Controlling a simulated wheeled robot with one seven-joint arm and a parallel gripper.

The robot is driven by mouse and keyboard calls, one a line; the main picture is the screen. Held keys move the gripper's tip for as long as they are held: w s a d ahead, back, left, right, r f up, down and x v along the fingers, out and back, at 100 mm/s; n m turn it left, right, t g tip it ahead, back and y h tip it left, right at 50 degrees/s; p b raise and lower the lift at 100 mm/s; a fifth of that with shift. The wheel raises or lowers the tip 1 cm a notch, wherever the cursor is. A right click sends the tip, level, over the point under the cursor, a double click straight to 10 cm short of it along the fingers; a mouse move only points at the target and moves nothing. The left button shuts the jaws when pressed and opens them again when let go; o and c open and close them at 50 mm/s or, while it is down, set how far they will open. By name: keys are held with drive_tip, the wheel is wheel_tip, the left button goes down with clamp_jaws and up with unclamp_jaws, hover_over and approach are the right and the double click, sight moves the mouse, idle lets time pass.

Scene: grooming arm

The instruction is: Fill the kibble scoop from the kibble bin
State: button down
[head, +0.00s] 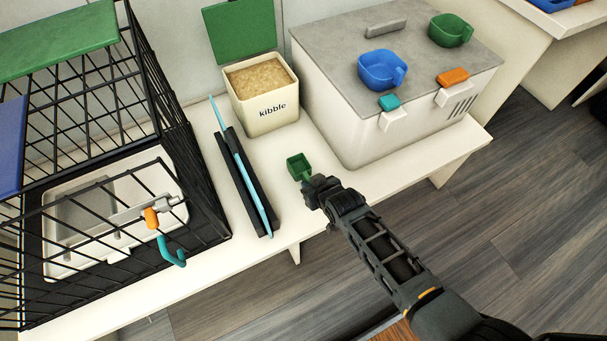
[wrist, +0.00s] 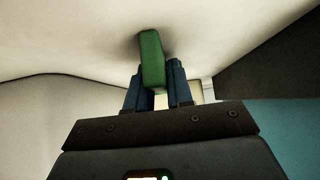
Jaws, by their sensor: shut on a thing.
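The kibble bin (head: 264,112) is a cream box marked "kibble" with its green lid (head: 241,30) standing open at the back. Brown kibble (head: 259,78) shows inside it, below the rim. The green kibble scoop (head: 298,164) is in front of the bin, over the white table near its front edge. My gripper (head: 311,184) is shut on the scoop's handle. In the wrist view the green handle (wrist: 152,58) sits between the two dark fingers. The scoop's cup looks empty in the head view. I cannot tell whether the scoop touches the table.
A black wire crate (head: 190,165) stands at the left. A dark stand with a light blue panel (head: 245,180) stands left of the scoop. A white chest (head: 345,130) at the right carries a blue bowl (head: 380,70) and a green bowl (head: 450,30). Bare table lies between scoop and bin.

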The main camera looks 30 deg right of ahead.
drive_tip(key=shift+r, duration=0.1)
idle(0.6)
drive_tip(key=shift+r+p, duration=2.5)
drive_tip(key=shift+r, duration=0.2)
